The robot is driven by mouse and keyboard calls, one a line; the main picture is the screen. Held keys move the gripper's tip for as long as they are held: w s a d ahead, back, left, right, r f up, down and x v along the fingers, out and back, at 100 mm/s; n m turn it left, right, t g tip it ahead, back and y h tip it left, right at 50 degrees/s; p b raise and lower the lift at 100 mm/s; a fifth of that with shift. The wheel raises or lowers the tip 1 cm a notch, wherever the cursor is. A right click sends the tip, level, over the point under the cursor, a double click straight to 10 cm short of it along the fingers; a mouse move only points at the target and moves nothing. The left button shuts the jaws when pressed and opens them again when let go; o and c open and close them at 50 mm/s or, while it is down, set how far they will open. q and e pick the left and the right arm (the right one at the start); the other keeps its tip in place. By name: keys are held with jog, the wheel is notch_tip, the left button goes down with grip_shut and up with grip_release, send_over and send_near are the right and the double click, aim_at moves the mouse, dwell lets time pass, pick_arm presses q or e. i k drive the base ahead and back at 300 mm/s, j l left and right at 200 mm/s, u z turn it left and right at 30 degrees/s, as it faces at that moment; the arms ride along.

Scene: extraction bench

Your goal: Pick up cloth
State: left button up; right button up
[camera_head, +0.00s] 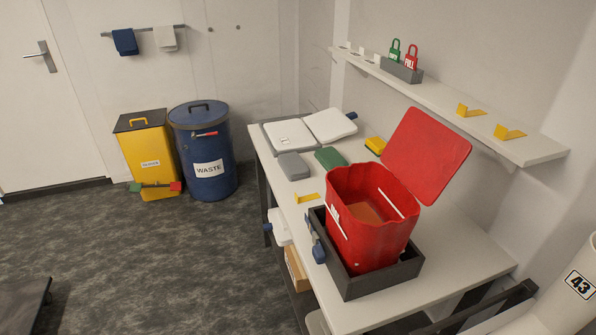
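A dark blue cloth (124,42) and an off-white cloth (165,40) hang from a rail on the back wall, left of the bench. A grey flat block (293,166) and a green one (331,158) lie on the bench; I cannot tell whether they are folded cloths. Neither my left nor my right gripper is in view.
The white bench (460,265) holds an open red bin (365,240) in a dark tray (378,280), and two white flat items at its far end. A yellow bin (150,165) and blue waste drum (207,150) stand below the rail. A shelf (440,103) runs right. Floor at left is mostly clear.

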aim_at(294, 168)
jog(key=i+j+z, duration=0.1)
jog(key=z, duration=0.65)
jog(key=i+j+z, duration=0.15)
jog(key=j+z, duration=0.3)
jog(key=j, duration=0.35)
jog(key=j+z, duration=0.4)
jog(key=j, duration=0.4)
